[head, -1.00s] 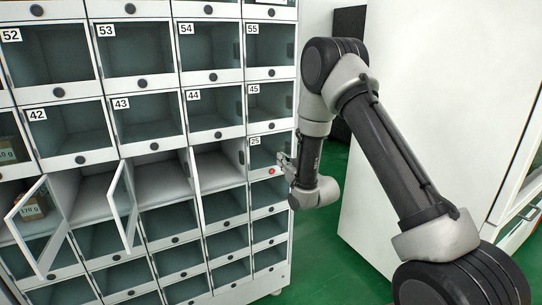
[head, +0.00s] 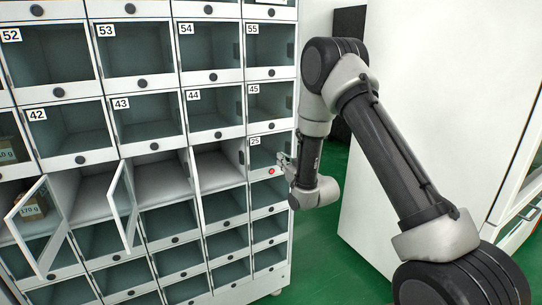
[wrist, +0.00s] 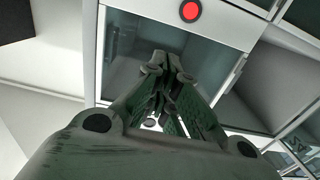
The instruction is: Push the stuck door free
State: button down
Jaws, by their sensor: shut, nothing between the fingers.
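The door marked 25 (head: 262,152) is in the right column of the white locker cabinet and looks closed or nearly so. It has a glass pane and a red light (head: 271,171) on its lower frame. Other doors have dark round knobs there. My gripper (head: 281,161) is shut and empty in front of this door's right part. In the wrist view my gripper (wrist: 162,68) points at the glass pane (wrist: 140,50), with the red light (wrist: 190,11) above it. I cannot tell whether the fingertips touch the door.
Two glass doors stand swung open at the left, one lower (head: 40,228) and one nearer the middle (head: 123,204). A small box (head: 33,206) sits in a left compartment. A white cabinet (head: 420,110) stands behind my arm. Green floor (head: 330,250) is clear between.

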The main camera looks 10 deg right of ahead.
aim_at(275, 155)
jog(key=shift+x, duration=1.75)
